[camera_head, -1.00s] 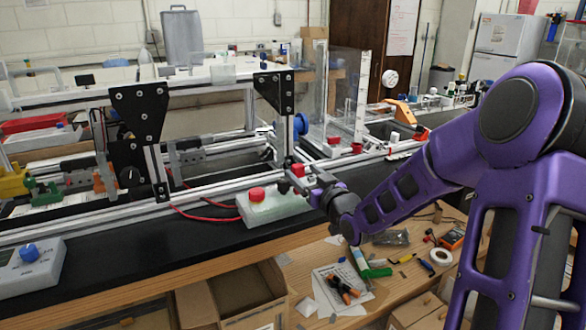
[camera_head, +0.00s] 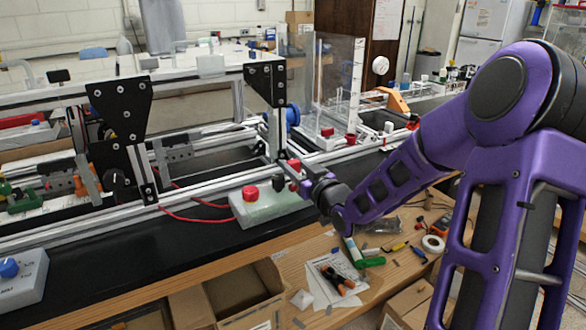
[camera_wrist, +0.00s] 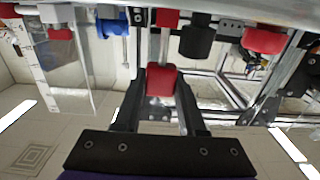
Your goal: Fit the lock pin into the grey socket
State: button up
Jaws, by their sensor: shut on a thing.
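My gripper (camera_wrist: 162,92) is shut on a red block-shaped piece in the wrist view, which I take to be the head of the lock pin (camera_wrist: 160,80). In the head view my gripper (camera_head: 298,180) is at the front rail of the extrusion frame, just right of the pale box with a red button. A red piece (camera_head: 294,165) shows at its tip, but I cannot tell whether it is the held one. I cannot pick out the grey socket with certainty in either view.
The pale green box (camera_head: 275,207) with its red button (camera_head: 250,193) stands close left of my gripper. A black plate (camera_head: 265,83) and a blue wheel (camera_head: 292,115) are behind it. Aluminium rails (camera_head: 210,181) run along the black bench. A clear panel (camera_head: 330,80) stands behind.

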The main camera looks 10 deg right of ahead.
grip_shut()
